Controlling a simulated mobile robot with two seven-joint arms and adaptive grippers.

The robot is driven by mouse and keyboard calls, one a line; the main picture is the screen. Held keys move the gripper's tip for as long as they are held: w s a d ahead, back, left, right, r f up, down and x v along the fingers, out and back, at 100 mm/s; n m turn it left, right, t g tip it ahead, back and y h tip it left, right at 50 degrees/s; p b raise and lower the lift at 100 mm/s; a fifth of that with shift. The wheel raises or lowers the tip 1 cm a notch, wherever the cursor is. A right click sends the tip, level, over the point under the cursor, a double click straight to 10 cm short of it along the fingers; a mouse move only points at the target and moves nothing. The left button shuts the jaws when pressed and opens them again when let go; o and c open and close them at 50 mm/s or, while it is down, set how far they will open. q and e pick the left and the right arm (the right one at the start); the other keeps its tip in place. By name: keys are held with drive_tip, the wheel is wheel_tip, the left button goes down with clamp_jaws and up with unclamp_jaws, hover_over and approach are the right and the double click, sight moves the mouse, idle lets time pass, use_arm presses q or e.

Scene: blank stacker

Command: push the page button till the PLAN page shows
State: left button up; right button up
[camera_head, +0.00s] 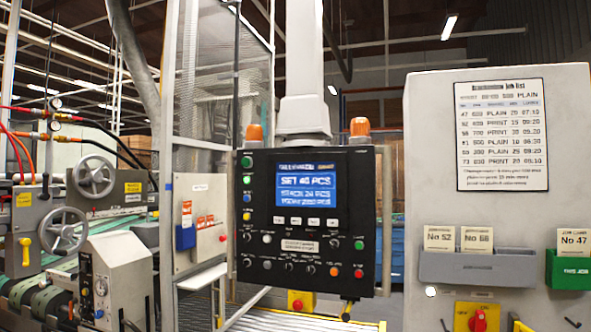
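A black control panel (353,250) hangs from a grey column in the middle of the view. Its blue screen (306,187) is lit and reads "SET 40 PCS", with smaller lines below, one of which seems to read "STACK 24 PCS". The word PLAN cannot be made out as a page title there. A row of small pale keys (295,221) runs under the screen, with a pale label plate (299,246) below. The key labels are too small to read, so I cannot tell which is the page button. Neither of my grippers is in view.
Coloured buttons line the panel's left edge, with knobs and a red button (358,274) lower down. A grey cabinet (435,170) at right carries a job list (501,135), a grey card holder (475,268) and a green one (570,270). Machinery with handwheels (95,176) stands left.

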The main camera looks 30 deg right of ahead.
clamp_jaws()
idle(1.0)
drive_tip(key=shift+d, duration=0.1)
